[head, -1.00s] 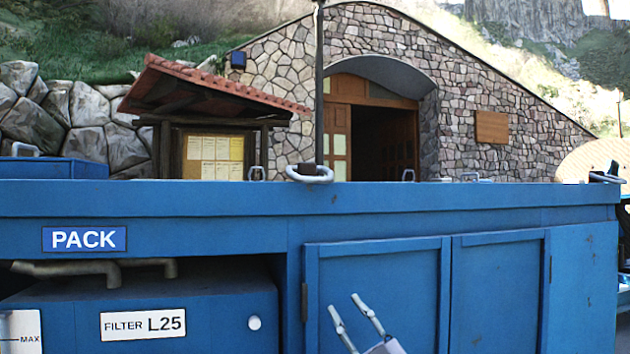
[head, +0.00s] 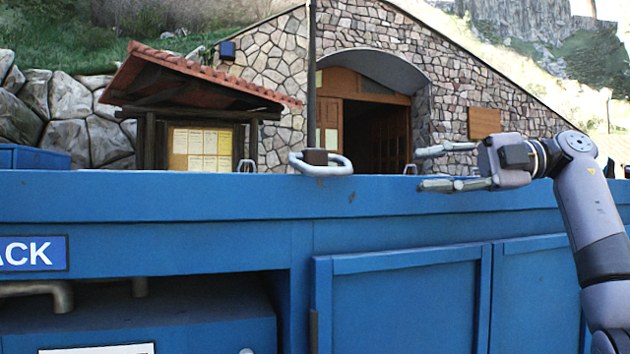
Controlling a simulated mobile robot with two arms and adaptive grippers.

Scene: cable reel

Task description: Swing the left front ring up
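A pale metal ring (head: 322,171) is at the front top edge of the blue machine (head: 200,198), near the middle of the head view. It lies about flat around a dark brown mount at the foot of a thin pole. I take it for the left front ring. My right gripper (head: 424,169) has come in from the right above the top edge. Its two fingers point left toward the ring, spread apart with nothing between them, and a clear gap separates them from it. My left gripper is not in view.
A thin dark pole (head: 312,70) rises behind the ring. Smaller upright rings stand farther back, one at left (head: 246,166) and one near my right gripper's fingers (head: 410,169). The space between ring and gripper is clear.

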